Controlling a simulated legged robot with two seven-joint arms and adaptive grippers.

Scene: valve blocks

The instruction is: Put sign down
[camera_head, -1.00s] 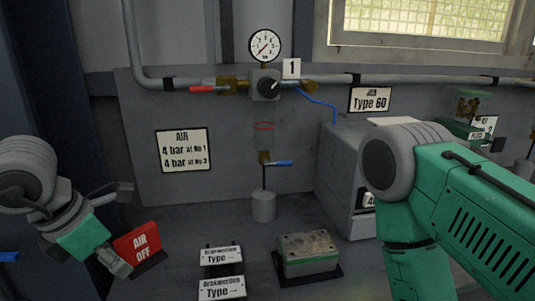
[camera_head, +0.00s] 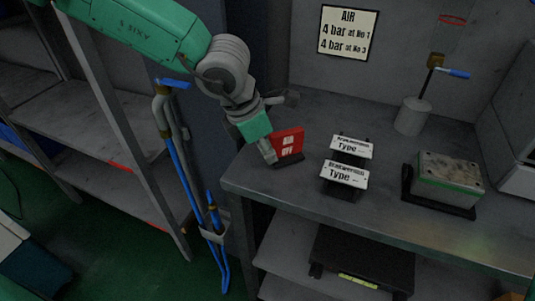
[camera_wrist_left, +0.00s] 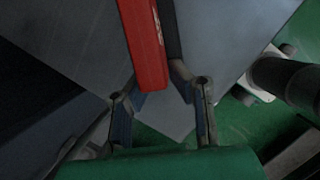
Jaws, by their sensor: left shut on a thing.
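The red sign (camera_head: 288,143) reads AIR OFF and stands nearly upright over the left front corner of the grey workbench (camera_head: 300,187). A dark base strip (camera_head: 290,161) shows under it. I cannot tell whether it touches the bench top. My left gripper (camera_head: 269,151) is shut on the sign from its left side. In the left wrist view the sign (camera_wrist_left: 144,42) shows edge-on as a red bar between the fingers (camera_wrist_left: 158,85). My right gripper is not in view.
Two white type plates (camera_head: 345,174) on dark stands are right of the sign. A green-grey block (camera_head: 448,178) on a dark base and a valve with a blue lever (camera_head: 412,115) are further right. The bench's front edge is close.

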